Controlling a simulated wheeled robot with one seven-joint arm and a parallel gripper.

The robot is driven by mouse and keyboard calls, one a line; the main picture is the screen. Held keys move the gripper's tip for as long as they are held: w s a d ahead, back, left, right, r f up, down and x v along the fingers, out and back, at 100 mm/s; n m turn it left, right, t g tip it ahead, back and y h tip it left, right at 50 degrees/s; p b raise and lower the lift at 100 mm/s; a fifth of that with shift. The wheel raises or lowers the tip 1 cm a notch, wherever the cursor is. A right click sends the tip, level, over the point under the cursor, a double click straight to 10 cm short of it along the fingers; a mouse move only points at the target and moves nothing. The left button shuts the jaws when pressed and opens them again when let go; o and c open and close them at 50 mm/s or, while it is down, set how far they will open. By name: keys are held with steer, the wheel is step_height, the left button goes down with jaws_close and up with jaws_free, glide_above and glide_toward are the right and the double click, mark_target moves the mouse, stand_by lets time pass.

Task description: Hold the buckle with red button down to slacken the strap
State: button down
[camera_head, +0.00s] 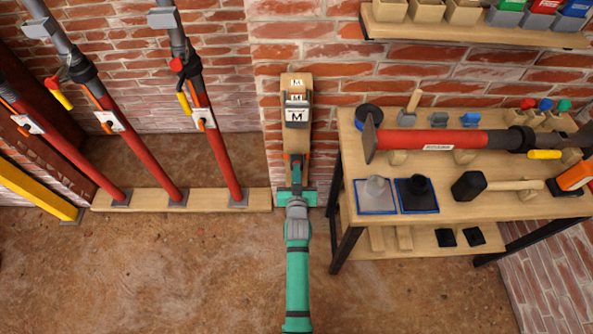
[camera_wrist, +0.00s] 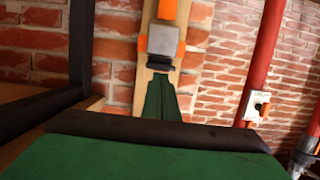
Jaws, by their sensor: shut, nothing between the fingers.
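A wooden board (camera_head: 290,82) stands upright against the brick wall, with blocks marked M on it. In the wrist view a grey buckle-like block (camera_wrist: 165,42) with orange parts beside it is on this board, and an orange piece (camera_wrist: 167,10) sits above it. I cannot make out a separate red button or the strap's tension. My gripper (camera_head: 297,163) is at the lower part of the board. Its shut green fingers (camera_wrist: 160,82) point at the board just below a dark piece under the grey block; whether they touch it I cannot tell.
Several red props (camera_head: 222,150) lean on the left, standing on a wooden plank (camera_head: 140,199). A workbench (camera_head: 350,180) with tools stands close on the right, below a wall shelf (camera_head: 420,32). The floor (camera_head: 180,270) at the front left is clear.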

steer(key=v, duration=1.2)
steer(key=shift+f, duration=0.35)
stand_by(0.5)
steer(key=s+f+v, duration=0.1)
steer(key=f+v, duration=0.2)
steer(key=v, duration=1.7)
steer(key=s+r, duration=1)
steer(key=s, duration=0.4)
steer(key=shift+s+a, duration=0.2)
steer(key=shift+a, duration=0.2)
